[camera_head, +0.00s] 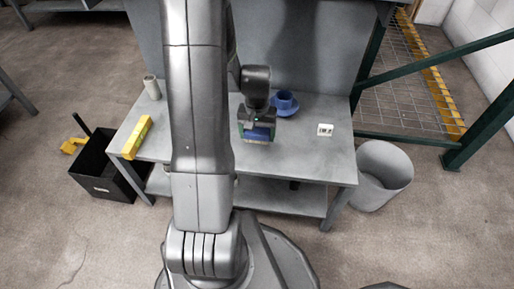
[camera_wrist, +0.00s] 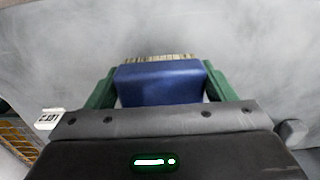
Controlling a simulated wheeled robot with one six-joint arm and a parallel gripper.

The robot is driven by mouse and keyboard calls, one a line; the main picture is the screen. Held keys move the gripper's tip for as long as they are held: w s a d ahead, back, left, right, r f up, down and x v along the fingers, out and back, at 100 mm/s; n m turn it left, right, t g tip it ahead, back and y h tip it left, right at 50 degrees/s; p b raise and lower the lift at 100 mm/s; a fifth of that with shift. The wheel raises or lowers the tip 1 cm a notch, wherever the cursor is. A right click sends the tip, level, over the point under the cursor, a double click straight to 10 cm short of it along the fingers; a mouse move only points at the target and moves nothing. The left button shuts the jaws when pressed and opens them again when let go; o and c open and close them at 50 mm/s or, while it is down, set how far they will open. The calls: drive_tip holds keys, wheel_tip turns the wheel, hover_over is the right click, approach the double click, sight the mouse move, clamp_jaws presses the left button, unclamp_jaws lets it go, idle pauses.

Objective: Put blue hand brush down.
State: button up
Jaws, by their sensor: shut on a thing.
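The blue hand brush (camera_wrist: 160,84) is between the green fingers of my gripper (camera_wrist: 158,92) in the wrist view, with its pale bristles (camera_wrist: 158,58) showing at the far edge. In the head view my gripper (camera_head: 257,130) holds the blue brush (camera_head: 259,134) over the middle of the grey table (camera_head: 310,157). My gripper is shut on the brush. I cannot tell whether the brush touches the table top. Part of the brush is hidden by my gripper.
A small white box (camera_head: 325,130) lies farther right. A yellow object (camera_head: 137,137) and a pale can (camera_head: 152,88) are at the table's left. A grey bin (camera_head: 382,172) and black crate (camera_head: 103,172) stand on the floor.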

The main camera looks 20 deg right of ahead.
sight(257, 151)
drive_tip(key=shift+f+b, duration=0.8)
drive_tip(key=shift+f, duration=1.85)
drive_tip(key=shift+f, duration=0.1)
drive_tip(key=shift+f, duration=0.15)
drive_tip(key=o, duration=1.2)
wheel_tip(257, 151, up, 12)
drive_tip(key=p, duration=0.4)
drive_tip(key=shift+r, duration=0.25)
